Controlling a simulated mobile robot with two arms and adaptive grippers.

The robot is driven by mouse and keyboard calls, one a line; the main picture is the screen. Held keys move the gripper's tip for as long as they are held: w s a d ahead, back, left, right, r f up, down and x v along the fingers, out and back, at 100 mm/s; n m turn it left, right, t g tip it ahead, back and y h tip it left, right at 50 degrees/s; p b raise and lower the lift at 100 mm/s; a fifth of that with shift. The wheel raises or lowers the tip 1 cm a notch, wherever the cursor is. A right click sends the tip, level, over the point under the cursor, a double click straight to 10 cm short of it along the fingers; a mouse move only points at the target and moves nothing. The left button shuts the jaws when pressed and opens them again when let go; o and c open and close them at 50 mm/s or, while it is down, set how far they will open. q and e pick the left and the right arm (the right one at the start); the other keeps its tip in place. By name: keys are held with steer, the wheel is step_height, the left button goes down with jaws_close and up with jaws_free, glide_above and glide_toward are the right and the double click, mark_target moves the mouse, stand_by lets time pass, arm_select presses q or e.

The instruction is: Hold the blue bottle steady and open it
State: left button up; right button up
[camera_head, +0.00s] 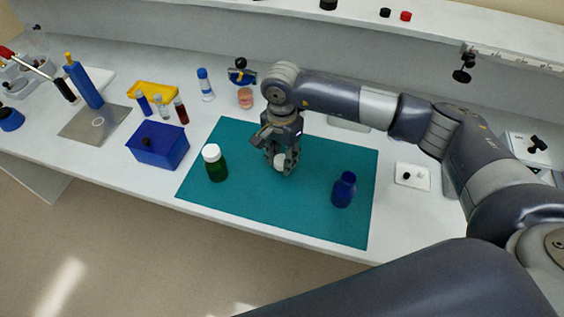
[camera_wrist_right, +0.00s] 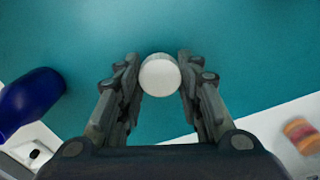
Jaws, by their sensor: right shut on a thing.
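The blue bottle (camera_head: 344,190) stands upright on the right part of the teal mat (camera_head: 325,220), with no white cap on its neck. It also shows at the left edge of the right wrist view (camera_wrist_right: 30,100). My right gripper (camera_head: 281,166) is over the middle of the mat, to the left of the blue bottle and apart from it. It is shut on a round white cap (camera_head: 280,160), which sits between the fingertips in the right wrist view (camera_wrist_right: 160,75). How far the cap is above the mat is hard to tell. My left gripper is not in view.
A green bottle (camera_head: 215,166) with a white cap stands on the mat's left part. A blue box (camera_head: 158,145), small vials (camera_head: 162,107) and a yellow tray (camera_head: 153,91) stand farther left. A white plate with knobs (camera_head: 412,176) lies right of the mat. The mat's front is clear.

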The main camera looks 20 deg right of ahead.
mark_target(282, 160)
step_height(282, 160, down, 3)
steer(key=shift+s+p, duration=0.1)
steer(key=shift+p, duration=0.7)
steer(key=shift+f, duration=0.35)
steer(key=o, duration=1.2)
steer(key=shift+c, duration=0.2)
